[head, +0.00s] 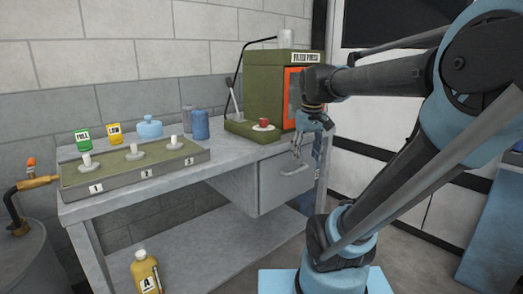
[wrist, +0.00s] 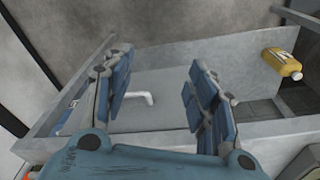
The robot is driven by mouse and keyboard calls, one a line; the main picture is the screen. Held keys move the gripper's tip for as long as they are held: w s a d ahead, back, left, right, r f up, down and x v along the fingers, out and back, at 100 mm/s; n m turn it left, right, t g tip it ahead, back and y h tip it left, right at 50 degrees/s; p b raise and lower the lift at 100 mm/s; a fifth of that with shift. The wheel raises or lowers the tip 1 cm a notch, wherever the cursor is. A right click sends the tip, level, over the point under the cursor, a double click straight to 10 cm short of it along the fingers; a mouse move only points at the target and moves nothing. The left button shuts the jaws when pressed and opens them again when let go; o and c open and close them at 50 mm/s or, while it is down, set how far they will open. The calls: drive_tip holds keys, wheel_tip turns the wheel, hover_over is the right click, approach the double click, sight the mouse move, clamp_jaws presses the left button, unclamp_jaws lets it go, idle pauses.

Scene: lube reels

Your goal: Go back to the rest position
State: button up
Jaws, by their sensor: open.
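My gripper (head: 312,138) hangs at the end of my arm, in front of the grey workbench (head: 230,155) and its drawer (head: 284,178). In the wrist view my gripper (wrist: 160,95) has its two blue fingers wide apart with nothing between them. The drawer's handle (wrist: 133,98) shows beyond the gap between the fingers. In the head view the drawer handle (head: 296,169) is just below the fingertips, and I cannot tell whether they touch it.
A green filter press (head: 262,85) stands on the bench near my wrist. A numbered tray (head: 135,172) with white pegs, blue containers (head: 201,124) and green and yellow cards are left. A yellow bottle (head: 146,272) stands on the lower shelf. A drum (head: 35,250) stands far left.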

drive_tip(key=s+d+f+m, duration=0.3)
drive_tip(key=s+f, duration=0.8)
drive_tip(key=f, duration=0.5)
drive_tip(key=shift+s+d+f+t, duration=0.3)
drive_tip(key=shift+s+d+t, duration=0.05)
drive_tip(key=shift+s+t, duration=0.05)
